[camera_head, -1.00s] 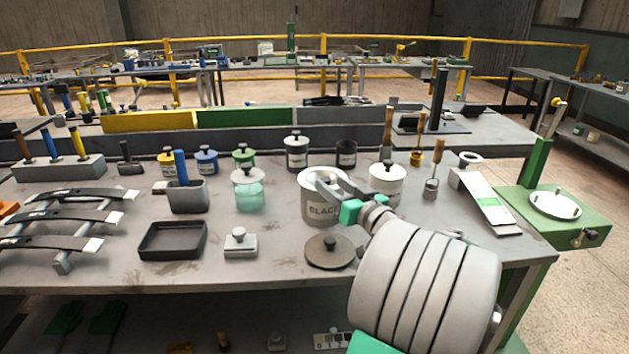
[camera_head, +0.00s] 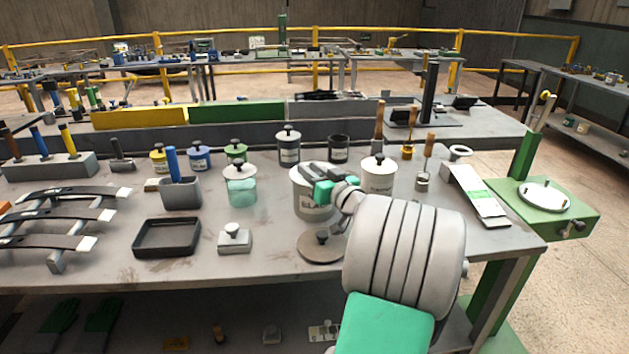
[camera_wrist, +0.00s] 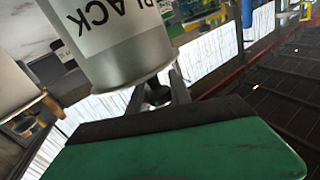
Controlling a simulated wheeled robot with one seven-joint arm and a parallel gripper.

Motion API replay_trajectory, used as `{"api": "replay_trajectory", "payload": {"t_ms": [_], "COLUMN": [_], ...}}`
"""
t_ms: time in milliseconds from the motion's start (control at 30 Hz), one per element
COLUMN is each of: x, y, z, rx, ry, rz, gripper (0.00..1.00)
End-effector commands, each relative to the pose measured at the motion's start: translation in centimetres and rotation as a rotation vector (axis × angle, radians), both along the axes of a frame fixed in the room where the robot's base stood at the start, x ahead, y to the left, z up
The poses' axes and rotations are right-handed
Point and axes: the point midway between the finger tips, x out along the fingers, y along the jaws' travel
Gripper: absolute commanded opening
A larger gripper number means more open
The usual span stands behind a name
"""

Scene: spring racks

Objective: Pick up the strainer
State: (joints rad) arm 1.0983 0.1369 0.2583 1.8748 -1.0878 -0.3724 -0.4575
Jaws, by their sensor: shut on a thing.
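The white pot labelled BLACK (camera_head: 313,208) stands on the grey bench; it also fills the upper part of the wrist view (camera_wrist: 110,50), its label upside down. My gripper (camera_head: 312,172) is over the pot's top. In the wrist view its fingers (camera_wrist: 158,92) lie at the pot's rim, shut on a small dark piece between them. This seems to be part of the strainer, whose shape is mostly hidden by the pot and gripper. I cannot tell whether it is clear of the pot.
A white lidded pot (camera_head: 379,178) stands close on the right. A round dark lid (camera_head: 318,250) lies in front, with a square weight (camera_head: 234,241) and black tray (camera_head: 167,237) to its left. A jar with teal contents (camera_head: 240,188) stands left of the pot.

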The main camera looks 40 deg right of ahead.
Motion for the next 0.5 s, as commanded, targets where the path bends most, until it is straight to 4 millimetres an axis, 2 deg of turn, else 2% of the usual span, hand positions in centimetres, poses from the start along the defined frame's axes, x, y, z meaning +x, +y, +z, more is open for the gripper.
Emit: {"api": "replay_trajectory", "payload": {"t_ms": [33,233,500], "x": [-0.01,-0.02,-0.02], "y": [0.0,-0.01,-0.02], "z": [0.0,0.0,-0.01], "rx": [0.0,0.0,0.0], "ry": [0.0,0.0,0.0], "rz": [0.0,0.0,0.0], "gripper": [0.17,0.01,0.0]}}
